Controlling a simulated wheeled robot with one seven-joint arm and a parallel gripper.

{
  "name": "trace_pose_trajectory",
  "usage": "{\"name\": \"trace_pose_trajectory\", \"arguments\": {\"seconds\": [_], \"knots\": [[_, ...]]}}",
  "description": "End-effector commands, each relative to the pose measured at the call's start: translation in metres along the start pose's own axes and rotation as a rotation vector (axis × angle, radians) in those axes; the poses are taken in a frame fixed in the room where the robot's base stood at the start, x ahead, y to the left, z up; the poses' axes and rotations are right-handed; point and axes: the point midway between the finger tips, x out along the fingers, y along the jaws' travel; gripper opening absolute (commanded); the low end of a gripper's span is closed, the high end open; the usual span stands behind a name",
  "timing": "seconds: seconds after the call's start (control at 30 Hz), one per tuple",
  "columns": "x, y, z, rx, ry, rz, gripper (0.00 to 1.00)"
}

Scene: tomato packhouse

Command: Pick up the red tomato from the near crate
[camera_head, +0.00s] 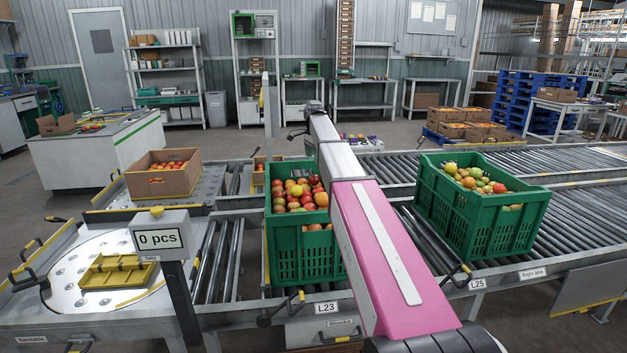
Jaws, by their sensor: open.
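A green crate (308,262) stands on the rollers in the middle, behind the label L23. A second green crate (482,228) stands to the right, by the label L25. It holds mostly yellow-green and orange tomatoes, with a red tomato (499,188) near its right end. Which crate is the near one is not marked. My gripper is not seen; my arm's far end points away.
Bare rollers (425,250) lie between the green crates. Blue pallets (555,105) stand at the back right.

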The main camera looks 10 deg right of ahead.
Motion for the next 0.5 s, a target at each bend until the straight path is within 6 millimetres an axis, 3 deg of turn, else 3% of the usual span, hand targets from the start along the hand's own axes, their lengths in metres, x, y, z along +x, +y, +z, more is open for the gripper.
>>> {"name": "trace_pose_trajectory", "arguments": {"seconds": [0.3,0.5], "knots": [[0.044,0.001,0.0,0.0,0.0,0.002,0.84],[0.055,0.002,0.001,0.0,0.0,0.0,0.84]]}}
